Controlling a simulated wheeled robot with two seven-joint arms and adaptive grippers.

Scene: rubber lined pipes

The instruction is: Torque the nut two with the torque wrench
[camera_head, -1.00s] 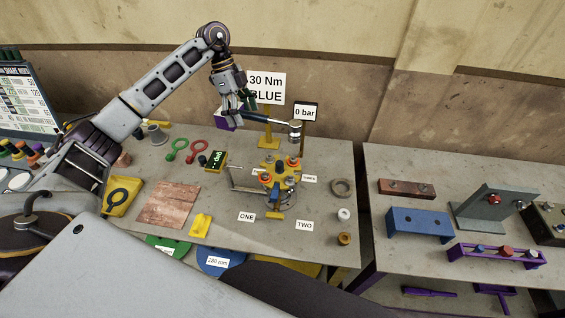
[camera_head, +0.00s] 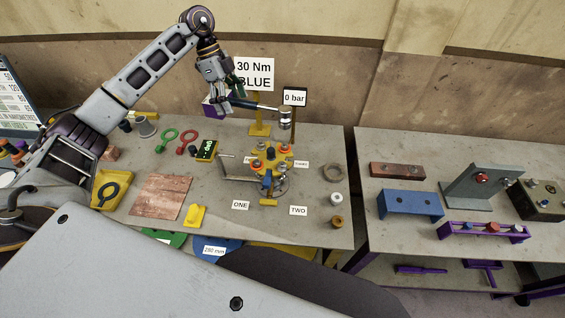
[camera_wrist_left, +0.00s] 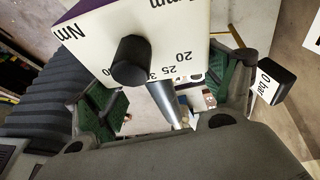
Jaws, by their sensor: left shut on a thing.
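My left gripper (camera_head: 222,99) is shut on the dark handle of the torque wrench (camera_head: 265,107). The wrench points right, its silver head (camera_head: 286,119) in the air above and behind the right side of the pipe fixture (camera_head: 268,160), apart from it. In the left wrist view, the green-padded fingers (camera_wrist_left: 165,95) flank the wrench's steel shaft (camera_wrist_left: 166,100), partly hidden by a white scale plate (camera_wrist_left: 150,40) with a black knob. The fixture carries several orange-ringed nuts. The label TWO (camera_head: 298,210) lies to its front right; I cannot tell exactly which nut it marks. My right gripper is out of view.
The 30 Nm BLUE sign (camera_head: 254,73) and 0 bar sign (camera_head: 294,97) stand behind the fixture. A green ring tool (camera_head: 168,139) and a red one (camera_head: 188,141) lie to the left. A grey ring (camera_head: 333,173) lies to the right. A second bench (camera_head: 440,250) stands beyond a gap.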

